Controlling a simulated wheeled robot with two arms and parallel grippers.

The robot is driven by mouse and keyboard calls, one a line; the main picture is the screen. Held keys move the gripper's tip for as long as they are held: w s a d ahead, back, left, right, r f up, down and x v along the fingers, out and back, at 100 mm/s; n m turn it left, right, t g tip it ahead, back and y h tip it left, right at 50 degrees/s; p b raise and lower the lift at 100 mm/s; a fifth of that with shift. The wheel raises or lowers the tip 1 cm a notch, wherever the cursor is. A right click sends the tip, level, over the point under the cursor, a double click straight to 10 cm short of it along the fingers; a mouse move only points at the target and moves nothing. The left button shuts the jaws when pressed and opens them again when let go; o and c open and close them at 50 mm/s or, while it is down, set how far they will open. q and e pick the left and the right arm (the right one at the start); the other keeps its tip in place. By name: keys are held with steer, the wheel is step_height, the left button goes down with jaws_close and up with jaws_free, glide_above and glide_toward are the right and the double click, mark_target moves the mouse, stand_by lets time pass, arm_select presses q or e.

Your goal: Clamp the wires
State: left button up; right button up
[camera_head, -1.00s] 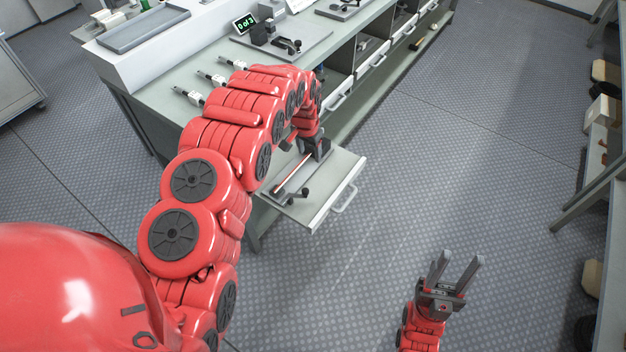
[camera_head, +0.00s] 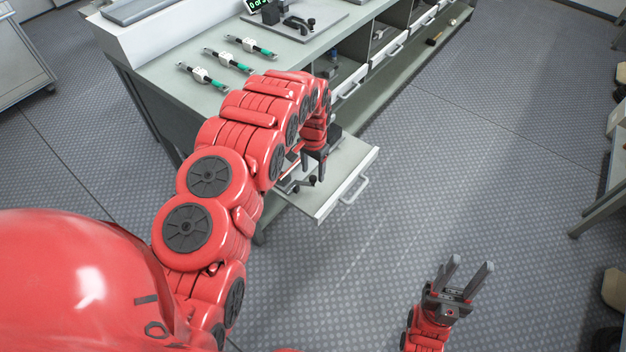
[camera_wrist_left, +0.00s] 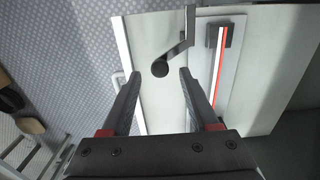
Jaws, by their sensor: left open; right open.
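A clamp fixture with a red-and-white wire (camera_wrist_left: 218,62) lying straight along its plate sits in a pulled-out drawer (camera_head: 352,160). Its crank-shaped lever (camera_wrist_left: 183,38) ends in a round black knob (camera_wrist_left: 160,69). My left gripper (camera_head: 316,176) is over the drawer and partly hides the fixture in the head view. In the left wrist view the open left gripper (camera_wrist_left: 157,80) has the knob showing between its fingertips; whether they touch it I cannot tell. My right gripper (camera_head: 468,272) is open and empty over the floor at lower right.
Several fuse-like parts with green and white sections (camera_head: 228,60) lie on the workbench (camera_head: 180,75). Another lever fixture (camera_head: 298,24) and a small display (camera_head: 258,4) stand farther back on it. A shelf (camera_head: 605,205) is at the right edge. The floor between is clear.

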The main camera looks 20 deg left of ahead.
mark_target(313, 178)
arm_select(q)
steer(key=shift+f, duration=1.95)
jaws_close()
